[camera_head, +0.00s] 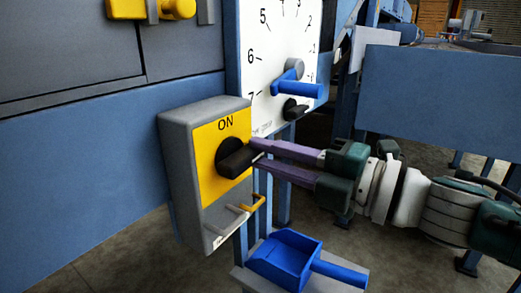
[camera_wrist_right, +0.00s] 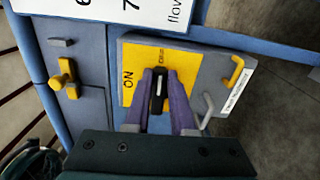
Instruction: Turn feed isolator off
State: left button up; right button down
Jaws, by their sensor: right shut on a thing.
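The feed isolator is a grey box with a yellow face plate (camera_head: 207,141), marked ON at the top, in the middle of the head view. A black rotary handle (camera_head: 235,161) sits on a round black boss in its face. My right gripper (camera_head: 256,155) comes in from the right, its purple fingers at the handle's right end. In the right wrist view the handle (camera_wrist_right: 158,92) lies between the two fingers, and the gripper is shut on it. A second label by the handle is too small to read surely. My left gripper is not in view.
A white dial (camera_head: 272,40) with a blue lever (camera_head: 297,88) is just behind the isolator. A blue scoop (camera_head: 290,257) lies on a ledge below. A yellow hasp (camera_head: 247,203) sticks out under the handle. Yellow fittings (camera_head: 150,8) are on the cabinet at top left.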

jog(key=shift+f+m, duration=0.1)
jog(key=shift+m, duration=0.3)
jog(key=c, duration=0.8)
grip_release()
jog(key=shift+o, duration=0.2)
jog(key=shift+d, duration=0.1)
jog(key=shift+s+d+p, duration=0.3)
jog(key=p+v, duration=0.1)
jog(key=v, duration=0.8)
jog(key=shift+p, duration=0.4)
